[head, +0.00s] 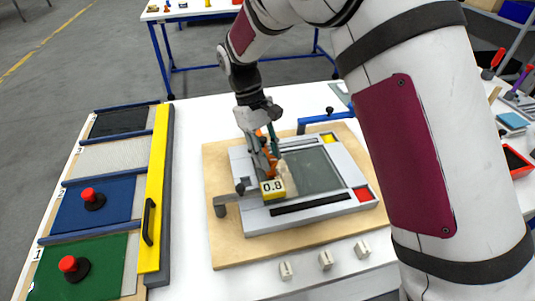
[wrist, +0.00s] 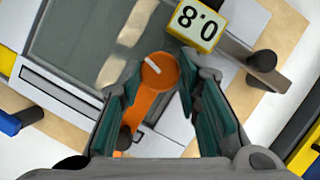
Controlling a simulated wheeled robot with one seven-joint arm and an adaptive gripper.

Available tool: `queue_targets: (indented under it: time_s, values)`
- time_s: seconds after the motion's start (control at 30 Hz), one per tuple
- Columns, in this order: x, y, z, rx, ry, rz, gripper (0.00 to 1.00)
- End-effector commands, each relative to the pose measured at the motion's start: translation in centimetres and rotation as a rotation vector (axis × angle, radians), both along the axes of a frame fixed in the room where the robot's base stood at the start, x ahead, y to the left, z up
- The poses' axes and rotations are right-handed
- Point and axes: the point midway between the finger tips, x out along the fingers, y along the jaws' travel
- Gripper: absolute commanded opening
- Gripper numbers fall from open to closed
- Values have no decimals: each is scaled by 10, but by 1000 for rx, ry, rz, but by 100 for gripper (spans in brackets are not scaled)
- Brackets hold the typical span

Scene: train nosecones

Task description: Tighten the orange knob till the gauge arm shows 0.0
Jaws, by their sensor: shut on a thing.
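The orange knob (wrist: 158,76) is between the two teal-padded fingers of my gripper (wrist: 158,100) in the wrist view. It has a round head with a white mark and a long orange lever. In the head view my gripper (head: 268,160) is over the left part of the grey fixture (head: 330,207), with the orange knob partly hidden behind a finger. My gripper is shut on the knob. The gauge block (head: 272,189) is yellow with a white face and reads 0.8. It also shows upside down in the wrist view (wrist: 197,22).
The fixture lies on a wooden board (head: 228,247) on a white table. Small white blocks (head: 326,260) stand along the front. Panels with red knobs (head: 92,200) and a yellow bar (head: 155,190) are at the left. A blue handle (head: 325,121) is behind the fixture.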

Motion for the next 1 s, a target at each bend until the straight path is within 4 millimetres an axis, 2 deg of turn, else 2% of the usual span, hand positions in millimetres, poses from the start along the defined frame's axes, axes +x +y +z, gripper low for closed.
queue_targets:
  time_s: [1.0]
  values:
    - [2,-8,1,0,0,-967,3]
